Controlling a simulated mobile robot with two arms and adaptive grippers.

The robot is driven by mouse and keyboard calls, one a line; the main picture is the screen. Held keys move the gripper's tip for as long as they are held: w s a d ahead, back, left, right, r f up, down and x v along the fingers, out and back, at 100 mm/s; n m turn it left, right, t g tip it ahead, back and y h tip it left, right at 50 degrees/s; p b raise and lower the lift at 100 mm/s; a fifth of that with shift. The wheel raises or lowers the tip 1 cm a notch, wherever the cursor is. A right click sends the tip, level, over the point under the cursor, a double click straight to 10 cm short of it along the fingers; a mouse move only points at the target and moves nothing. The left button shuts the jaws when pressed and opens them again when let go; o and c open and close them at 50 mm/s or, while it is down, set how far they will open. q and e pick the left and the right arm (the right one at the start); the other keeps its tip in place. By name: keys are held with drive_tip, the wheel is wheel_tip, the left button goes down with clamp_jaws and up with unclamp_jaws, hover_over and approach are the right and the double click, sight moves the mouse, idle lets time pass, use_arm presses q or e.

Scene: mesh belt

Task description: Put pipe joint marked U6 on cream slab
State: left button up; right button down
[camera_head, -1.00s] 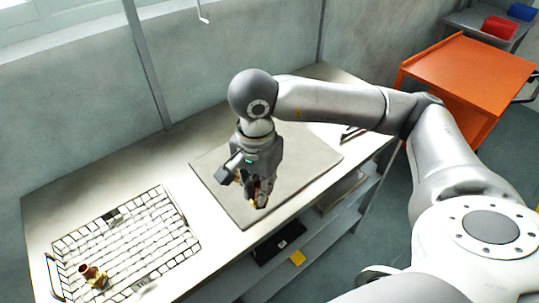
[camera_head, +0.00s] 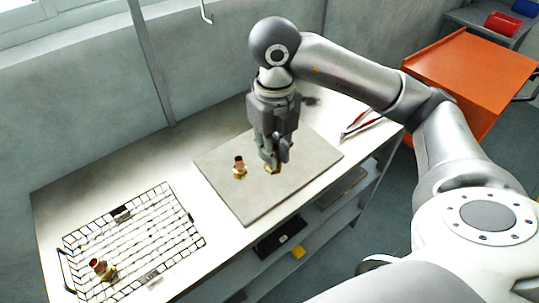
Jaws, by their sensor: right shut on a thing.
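The cream slab (camera_head: 250,205) lies flat on the bench. One brass-and-copper pipe joint (camera_head: 239,170) stands on it, left of my right gripper. My right gripper (camera_head: 273,166) points down over the middle of the slab and is shut on a second brass pipe joint (camera_head: 270,170), mostly hidden by the fingers. I cannot tell whether this held joint touches the slab. A third pipe joint (camera_head: 104,271) is in the wire mesh tray (camera_head: 200,240). No marking can be read, so I cannot tell which joint is U6. My left gripper is not in view.
Red-handled pliers (camera_head: 360,125) lie on the bench right of the slab. An orange cart (camera_head: 465,75) stands at the right. A shelf below the bench holds a black item (camera_head: 280,240) and a yellow one (camera_head: 298,252). The slab's front part is bare.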

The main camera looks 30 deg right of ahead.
drive_tip(key=shift+w+d+r+m, duration=0.1)
drive_tip(key=shift+d+r+m, duration=0.1)
drive_tip(key=shift+m, duration=0.5)
drive_tip(key=w+d+f, duration=0.2)
drive_tip(key=w+f, duration=0.1)
drive_tip(key=w, duration=0.1)
drive_tip(key=w+d+f+p, duration=0.1)
drive_tip(key=w+d+f, duration=0.1)
drive_tip(key=w+f, duration=0.1)
drive_tip(key=w+d+f+p, duration=0.1)
drive_tip(key=w+d+f, duration=0.1)
drive_tip(key=w+f, duration=0.1)
drive_tip(key=shift+w+d+f, duration=0.15)
drive_tip(key=shift+w+d, duration=0.05)
drive_tip(key=shift+w, duration=0.25)
drive_tip(key=shift+w+d+f, duration=0.1)
drive_tip(key=shift+w+d, duration=0.1)
drive_tip(key=shift+w, duration=0.25)
drive_tip(key=shift+w+f+p, duration=0.1)
drive_tip(key=shift+f+p, duration=0.25)
drive_tip(key=shift+p, duration=0.15)
wheel_tip(320, 180, down, 2)
drive_tip(key=shift+f+p, duration=0.1)
drive_tip(key=shift+p, duration=0.55)
drive_tip(key=shift+f, duration=0.2)
drive_tip(key=shift+f, duration=0.1)
